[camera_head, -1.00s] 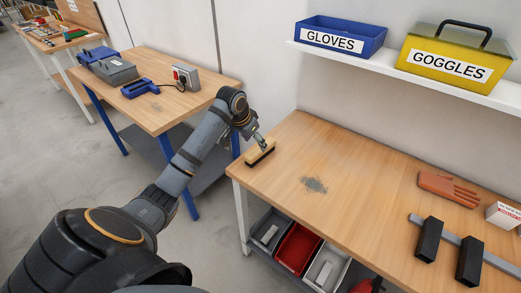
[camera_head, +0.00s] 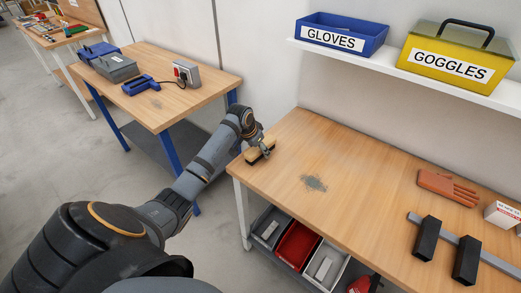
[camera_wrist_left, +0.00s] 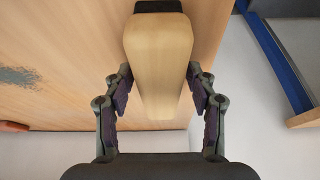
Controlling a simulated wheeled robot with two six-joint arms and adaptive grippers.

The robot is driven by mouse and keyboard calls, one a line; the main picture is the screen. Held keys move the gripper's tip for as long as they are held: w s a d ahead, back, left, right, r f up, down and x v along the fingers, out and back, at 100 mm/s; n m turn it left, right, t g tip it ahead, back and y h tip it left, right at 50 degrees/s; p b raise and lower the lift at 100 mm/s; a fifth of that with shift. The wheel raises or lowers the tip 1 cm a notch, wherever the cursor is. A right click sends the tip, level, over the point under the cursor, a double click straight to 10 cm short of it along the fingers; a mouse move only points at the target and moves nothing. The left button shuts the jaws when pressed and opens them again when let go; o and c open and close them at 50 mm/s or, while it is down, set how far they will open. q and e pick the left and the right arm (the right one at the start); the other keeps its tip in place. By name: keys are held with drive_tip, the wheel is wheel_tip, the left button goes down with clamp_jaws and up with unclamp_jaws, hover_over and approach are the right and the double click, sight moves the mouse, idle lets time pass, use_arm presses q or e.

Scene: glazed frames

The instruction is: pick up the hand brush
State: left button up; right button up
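The hand brush, a pale wooden block with dark bristles, lies at the left end of the workbench in the head view (camera_head: 257,155). In the left wrist view the brush (camera_wrist_left: 160,65) points lengthwise between the fingers, its dark part at the top edge. My left gripper (camera_head: 264,148) is down at the brush. In the wrist view my left gripper's fingers (camera_wrist_left: 160,90) stand on either side of the block, with narrow gaps beside it; contact at the tips is hard to judge. My right gripper is not in view.
The workbench (camera_head: 350,215) is clear around a grey stain (camera_head: 313,183). An orange glove (camera_head: 446,187), a white box (camera_head: 503,214) and dark blocks on a metal bar (camera_head: 448,238) lie to the right. A shelf (camera_head: 400,72) hangs above. Another table (camera_head: 185,100) stands left.

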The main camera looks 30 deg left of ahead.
use_arm(q)
drive_tip(key=c, duration=1)
drive_tip(key=shift+r, duration=0.2)
wheel_tip(320, 180, up, 2)
drive_tip(key=shift+w+r+b, duration=0.15)
drive_tip(key=shift+b, duration=0.5)
drive_tip(key=s+d+r, duration=0.2)
drive_tip(key=s+r, duration=0.1)
drive_tip(key=s, duration=0.1)
drive_tip(key=s+d+r+b, duration=0.1)
drive_tip(key=s+d+r, duration=0.1)
drive_tip(key=s+r, duration=0.2)
drive_tip(key=s+d+r+b, duration=0.1)
drive_tip(key=s+d+r, duration=0.2)
drive_tip(key=s, duration=0.1)
drive_tip(key=shift+s+d+r, duration=0.1)
drive_tip(key=shift+s+r, duration=0.05)
